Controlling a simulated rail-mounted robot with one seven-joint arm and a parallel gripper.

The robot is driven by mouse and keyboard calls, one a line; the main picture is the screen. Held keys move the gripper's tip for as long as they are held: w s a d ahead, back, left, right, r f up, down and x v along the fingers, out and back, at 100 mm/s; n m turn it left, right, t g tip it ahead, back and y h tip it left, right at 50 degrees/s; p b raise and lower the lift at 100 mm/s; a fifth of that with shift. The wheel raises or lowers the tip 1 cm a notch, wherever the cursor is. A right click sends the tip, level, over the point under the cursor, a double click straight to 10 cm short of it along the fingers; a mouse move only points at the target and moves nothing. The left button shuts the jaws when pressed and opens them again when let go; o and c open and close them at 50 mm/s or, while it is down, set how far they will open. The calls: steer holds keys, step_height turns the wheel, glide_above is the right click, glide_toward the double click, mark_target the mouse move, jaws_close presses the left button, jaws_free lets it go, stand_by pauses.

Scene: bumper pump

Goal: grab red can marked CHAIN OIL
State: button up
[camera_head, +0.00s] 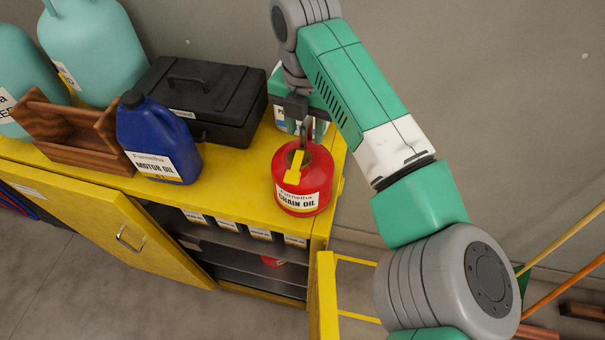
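The red can marked CHAIN OIL (318,181) stands upright near the right end of the yellow cabinet top (232,187). My gripper (304,122) comes down from above, at the top of the can's handle. In this view it overlaps the handle. I cannot tell whether its fingers touch the handle or are closed on it, as they are small and partly hidden.
A blue motor oil jug (156,138), a black toolbox (205,95) and a wooden carrier (70,138) stand left of the can. Teal tanks (92,45) are behind. A labelled container is partly hidden behind my gripper. The cabinet doors (95,225) stand open below.

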mark_target(303, 143)
step_height(303, 143, down, 5)
steer(key=shift+w+a+f+p, duration=0.1)
steer(key=shift+w+a+p, duration=0.05)
steer(key=shift+p, duration=0.4)
jaws_close()
stand_by(1.0)
